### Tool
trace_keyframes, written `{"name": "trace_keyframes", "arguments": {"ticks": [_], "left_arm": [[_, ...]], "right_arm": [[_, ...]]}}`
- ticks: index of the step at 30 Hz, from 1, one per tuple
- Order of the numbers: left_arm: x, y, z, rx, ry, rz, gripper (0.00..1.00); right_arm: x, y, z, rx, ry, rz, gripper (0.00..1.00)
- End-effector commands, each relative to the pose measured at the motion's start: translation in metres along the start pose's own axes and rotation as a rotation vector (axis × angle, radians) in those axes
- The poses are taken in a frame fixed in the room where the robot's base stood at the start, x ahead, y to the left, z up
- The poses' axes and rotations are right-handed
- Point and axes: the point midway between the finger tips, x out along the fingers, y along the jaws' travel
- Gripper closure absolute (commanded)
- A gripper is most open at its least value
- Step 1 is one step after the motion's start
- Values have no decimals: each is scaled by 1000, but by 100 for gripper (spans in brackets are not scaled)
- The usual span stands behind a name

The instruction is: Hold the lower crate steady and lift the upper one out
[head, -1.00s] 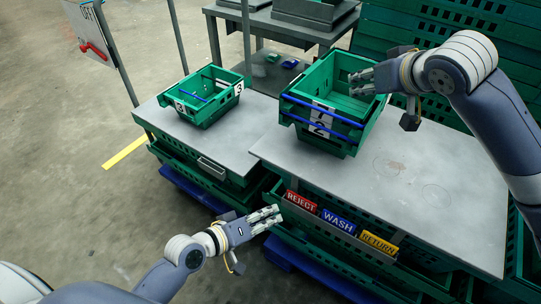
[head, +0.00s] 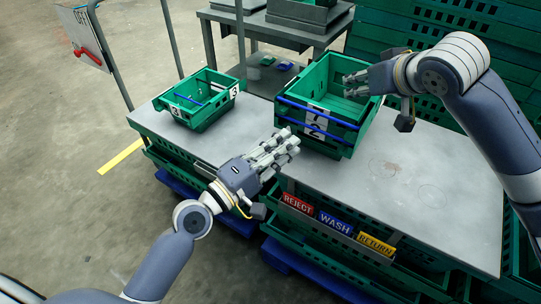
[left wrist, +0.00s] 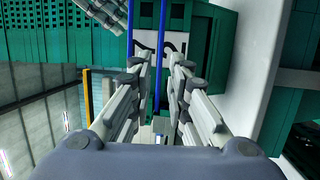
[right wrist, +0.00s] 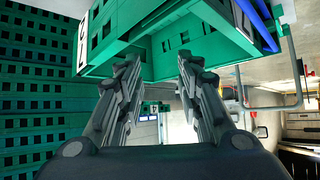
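Two green crates are nested on the right-hand table. The upper crate (head: 318,78) has a blue bar and a white label; the lower crate (head: 338,150) shows mostly at its front, labelled 2, with its own blue bar. My left gripper (head: 284,143) is open and empty, in front and to the left of the stack. In the left wrist view, the blue bars and label (left wrist: 173,42) lie ahead between its fingers. My right gripper (head: 352,84) is at the upper crate's right rim. In the right wrist view its fingers (right wrist: 158,64) are apart, near a crate corner; contact is unclear.
Another green crate, labelled 3 (head: 184,113), stands on the left table (head: 150,124). REJECT (head: 298,204), WASH (head: 336,222) and RETURN (head: 376,244) signs line the right table's front edge. The right table top (head: 440,190) is clear in front.

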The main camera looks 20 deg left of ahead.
Motion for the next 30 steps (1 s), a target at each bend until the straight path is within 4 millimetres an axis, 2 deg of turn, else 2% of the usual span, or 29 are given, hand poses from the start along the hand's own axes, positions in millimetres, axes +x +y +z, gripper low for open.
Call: {"name": "trace_keyframes", "arguments": {"ticks": [1, 6, 12, 22, 23, 24, 25, 30], "left_arm": [[11, 1, 0, -2, 1, 4, 83], [38, 0, 0, -2, 0, 1, 83], [55, 0, 0, 0, 0, -1, 83], [58, -1, 0, 1, -1, -2, 83], [58, -1, 0, 1, -1, -2, 88], [58, -1, 0, 1, -1, -2, 97], [58, -1, 0, 1, -1, -2, 100], [58, -1, 0, 1, -1, -3, 100]], "right_arm": [[0, 0, 0, 0, 0, 0, 67], [0, 0, 0, 0, 0, 0, 67], [0, 0, 0, 0, 0, 0, 67], [0, 0, 0, 0, 0, 0, 67], [0, 0, 0, 0, 0, 0, 67], [0, 0, 0, 0, 0, 0, 67], [0, 0, 0, 0, 0, 0, 67], [0, 0, 0, 0, 0, 0, 67]]}}
